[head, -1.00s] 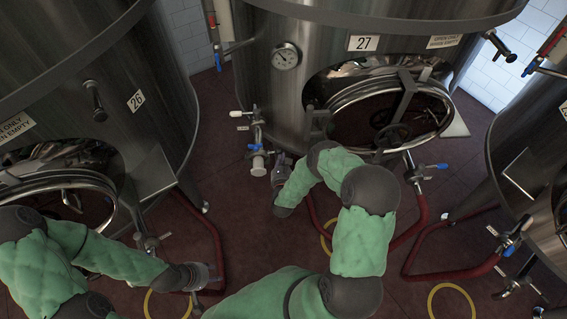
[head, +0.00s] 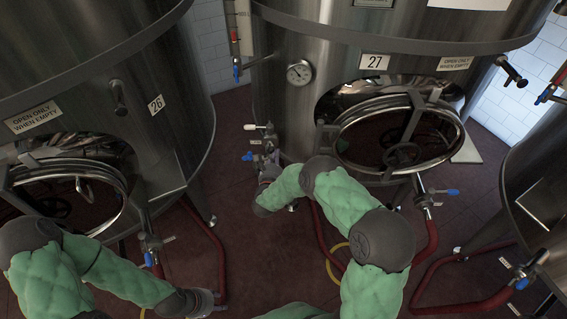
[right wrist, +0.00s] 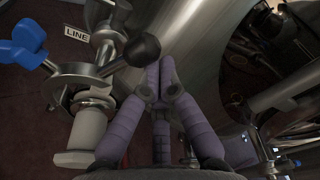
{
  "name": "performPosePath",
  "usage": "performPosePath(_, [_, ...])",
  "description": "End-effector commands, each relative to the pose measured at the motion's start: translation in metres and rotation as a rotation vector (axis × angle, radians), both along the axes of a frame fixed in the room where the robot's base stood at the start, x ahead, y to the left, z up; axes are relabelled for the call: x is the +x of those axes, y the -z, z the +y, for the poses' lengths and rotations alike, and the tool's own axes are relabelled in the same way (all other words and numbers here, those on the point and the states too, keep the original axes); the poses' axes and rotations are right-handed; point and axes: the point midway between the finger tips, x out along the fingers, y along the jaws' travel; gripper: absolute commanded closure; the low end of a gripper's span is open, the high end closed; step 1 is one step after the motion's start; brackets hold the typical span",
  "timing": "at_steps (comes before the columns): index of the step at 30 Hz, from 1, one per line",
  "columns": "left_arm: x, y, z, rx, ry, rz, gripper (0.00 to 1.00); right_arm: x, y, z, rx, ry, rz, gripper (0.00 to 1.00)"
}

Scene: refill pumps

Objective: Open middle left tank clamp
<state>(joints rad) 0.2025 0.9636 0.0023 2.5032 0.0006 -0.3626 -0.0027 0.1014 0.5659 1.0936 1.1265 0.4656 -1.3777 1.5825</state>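The middle tank, marked 27 (head: 374,62), has a valve fitting at its lower left with a white handle (head: 250,127) and a blue handle (head: 247,157). My right gripper (head: 268,170) is at this fitting and partly hides it. In the right wrist view, the fingers of my right gripper (right wrist: 163,82) meet at their tips and hold nothing I can see. A lever with a black ball knob (right wrist: 142,50) is just left of the fingertips. A clamped metal joint with a pale outlet (right wrist: 88,128) is further left. My left gripper (head: 203,302) is low by the left tank; its fingers are unclear.
The blue valve handle (right wrist: 25,42) and a LINE label (right wrist: 77,39) are at the left of the wrist view. The curved tank wall rises close on the right. Tank 26 (head: 156,104) stands left. Red hoses (head: 205,235) run over the dark red floor.

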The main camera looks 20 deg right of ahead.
Motion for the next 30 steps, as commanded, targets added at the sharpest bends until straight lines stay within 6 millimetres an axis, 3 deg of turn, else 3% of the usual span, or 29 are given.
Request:
performPosePath(18, [0.0, 0.039, 0.0, 0.0, 0.0, 0.0, 0.6, 0.029, -0.027, 0.062, -0.454, -0.001, 0.215, 1.0])
performPosePath(30, [0.0, 0.049, 0.0, 0.0, 0.0, 0.0, 0.6, 0.037, -0.031, 0.076, -0.451, -0.001, 0.215, 1.0])
